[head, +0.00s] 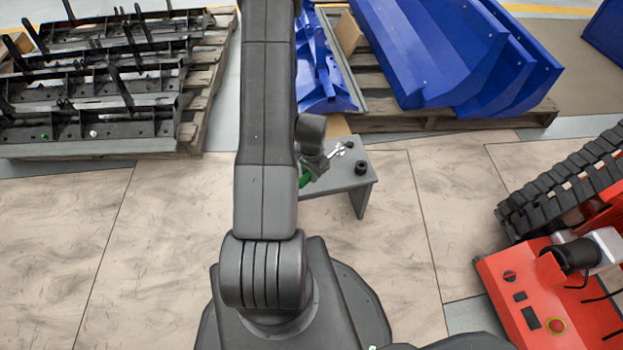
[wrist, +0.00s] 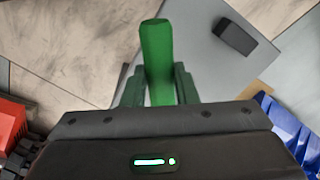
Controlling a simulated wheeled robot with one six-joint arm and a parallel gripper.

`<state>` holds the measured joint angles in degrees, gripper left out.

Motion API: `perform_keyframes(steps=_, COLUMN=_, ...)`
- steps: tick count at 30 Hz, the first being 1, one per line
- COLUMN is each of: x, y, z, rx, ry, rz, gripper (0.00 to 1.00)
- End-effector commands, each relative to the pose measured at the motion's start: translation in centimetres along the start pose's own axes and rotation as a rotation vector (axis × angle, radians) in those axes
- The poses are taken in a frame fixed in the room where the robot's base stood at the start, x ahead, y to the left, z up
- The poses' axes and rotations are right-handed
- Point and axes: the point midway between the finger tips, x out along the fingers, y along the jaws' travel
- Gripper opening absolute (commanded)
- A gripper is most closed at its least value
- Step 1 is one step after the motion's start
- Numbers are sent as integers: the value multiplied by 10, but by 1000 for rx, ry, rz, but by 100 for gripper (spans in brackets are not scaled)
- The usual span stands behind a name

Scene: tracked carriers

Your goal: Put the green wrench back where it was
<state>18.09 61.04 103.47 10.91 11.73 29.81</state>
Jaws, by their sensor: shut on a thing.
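The green wrench (wrist: 156,50) shows in the wrist view as a plain green bar standing up between the jaws. My gripper (wrist: 157,88) is shut on it, with a finger on each side. Its upper end lies over the left edge of the grey table (wrist: 205,55) in that view. In the head view a bit of the green wrench (head: 304,181) shows beside my arm, at the left side of the small grey table (head: 345,180). My arm hides the rest of it. I cannot tell whether it touches the table.
A black block (wrist: 236,36) stands on the table. A small silver piece (head: 338,150) shows near the table's back. A red machine (head: 540,300) stands right. Floor left is clear.

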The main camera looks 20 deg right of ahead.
Motion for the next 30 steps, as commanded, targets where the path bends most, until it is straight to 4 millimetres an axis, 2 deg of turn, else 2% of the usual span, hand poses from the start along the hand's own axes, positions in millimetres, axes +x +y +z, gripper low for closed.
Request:
perform_keyframes(steps=7, x=34, y=3, z=1, rx=1, ry=0, rz=0, gripper=0)
perform_keyframes(steps=16, x=35, y=3, z=1, rx=2, ry=0, rz=0, gripper=0)
perform_keyframes(steps=17, x=36, y=3, z=1, rx=2, ry=0, rz=0, gripper=28)
perform_keyframes(steps=20, x=35, y=3, z=1, rx=1, ry=0, rz=0, gripper=48)
perform_keyframes(steps=30, x=32, y=2, z=1, rx=1, ry=0, rz=0, gripper=48)
